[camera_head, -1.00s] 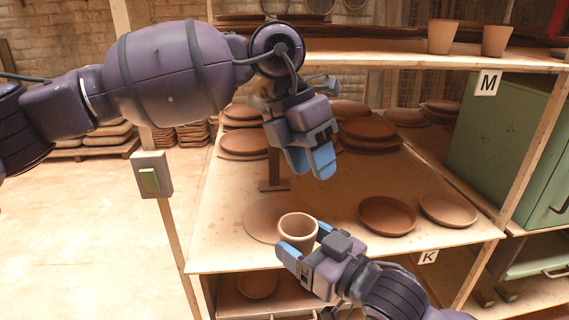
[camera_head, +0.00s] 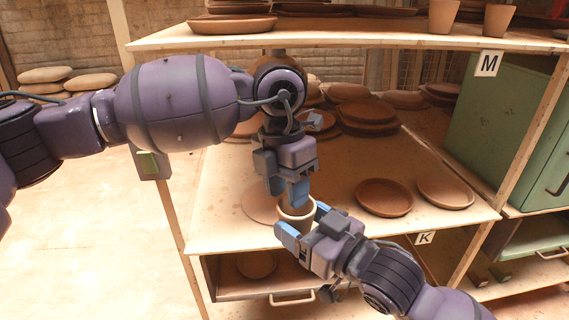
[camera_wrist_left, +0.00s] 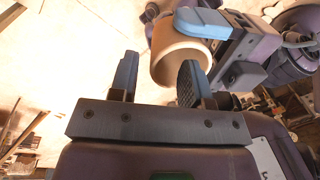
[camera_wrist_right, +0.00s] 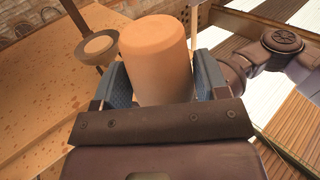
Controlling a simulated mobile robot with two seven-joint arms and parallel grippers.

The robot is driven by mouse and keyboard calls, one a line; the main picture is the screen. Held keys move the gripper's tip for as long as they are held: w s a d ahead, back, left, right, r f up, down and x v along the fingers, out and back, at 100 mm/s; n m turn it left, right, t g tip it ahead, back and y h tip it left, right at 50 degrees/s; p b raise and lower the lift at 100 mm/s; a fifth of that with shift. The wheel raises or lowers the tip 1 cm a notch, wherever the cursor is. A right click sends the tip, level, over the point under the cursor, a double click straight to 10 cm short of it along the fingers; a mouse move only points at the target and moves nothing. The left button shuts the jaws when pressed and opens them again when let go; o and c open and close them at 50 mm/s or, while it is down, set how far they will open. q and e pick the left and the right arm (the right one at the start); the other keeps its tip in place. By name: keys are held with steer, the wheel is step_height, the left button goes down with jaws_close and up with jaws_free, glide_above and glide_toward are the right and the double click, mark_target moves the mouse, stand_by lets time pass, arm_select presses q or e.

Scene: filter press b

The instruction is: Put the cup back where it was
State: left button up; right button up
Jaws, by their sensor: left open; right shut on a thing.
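The cup (camera_head: 298,213) is a plain tan clay cup, upright above the front of the shelf board. My right gripper (camera_head: 305,222) is shut on it, a finger on either side. The right wrist view shows the cup (camera_wrist_right: 158,62) between both blue pads. My left gripper (camera_head: 291,190) is open and points down just above the cup. In the left wrist view the cup's mouth (camera_wrist_left: 178,62) lies beside and behind one left finger. I cannot tell whether that finger touches the cup or reaches inside. A flat round clay disc (camera_head: 258,203) lies behind-left of the cup.
Two clay plates (camera_head: 384,197) (camera_head: 446,191) lie on the shelf board to the right, above the K label (camera_head: 425,238). Stacked plates (camera_head: 366,115) stand behind. Two cups (camera_head: 443,17) (camera_head: 498,20) stand on the upper shelf. A green cabinet (camera_head: 510,130) is at right.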

arm_select(q)
steer(key=f, duration=0.3)
steer(key=shift+s+d+f, duration=0.1)
steer(key=shift+s+f, duration=0.1)
steer(key=shift+f, duration=0.4)
arm_select(e)
steer(key=shift+r, duration=0.15)
arm_select(q)
jaws_close()
arm_select(e)
steer(key=shift+s, duration=0.1)
steer(key=o, duration=1.1)
